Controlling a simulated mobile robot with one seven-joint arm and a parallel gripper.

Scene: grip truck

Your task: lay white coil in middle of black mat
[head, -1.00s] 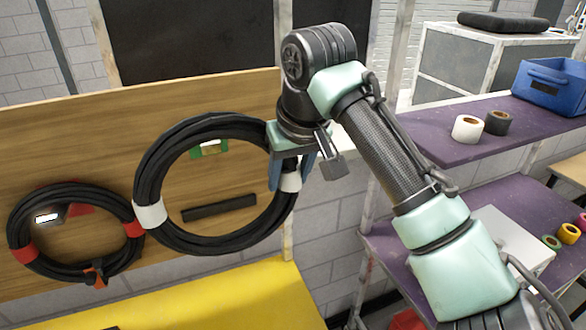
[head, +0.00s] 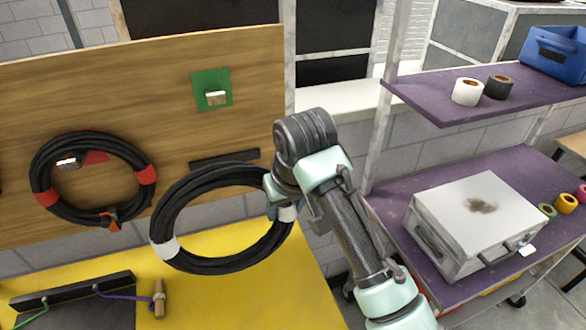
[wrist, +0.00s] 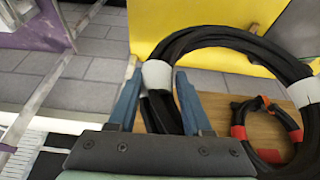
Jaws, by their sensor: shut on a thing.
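The white coil (head: 183,188) is a black cable ring with white bands. My gripper (head: 284,204) is shut on its right side, at a white band, and holds it tilted in the air in front of the yellow worktop (head: 225,302). In the wrist view the fingers (wrist: 158,95) straddle the coil (wrist: 208,38) near a white band. A dark flat surface (head: 85,317), which looks like the black mat, shows only in part at the lower left of the head view. The rest of it is cut off by the frame's edge.
A red-banded coil (head: 41,170) hangs on the wooden board (head: 150,75), beside an empty hook on a green plate (head: 212,91). A black bar (head: 70,291) with cords and a wooden handle (head: 159,299) lies on the worktop. A silver case (head: 470,220) stands on the purple shelf.

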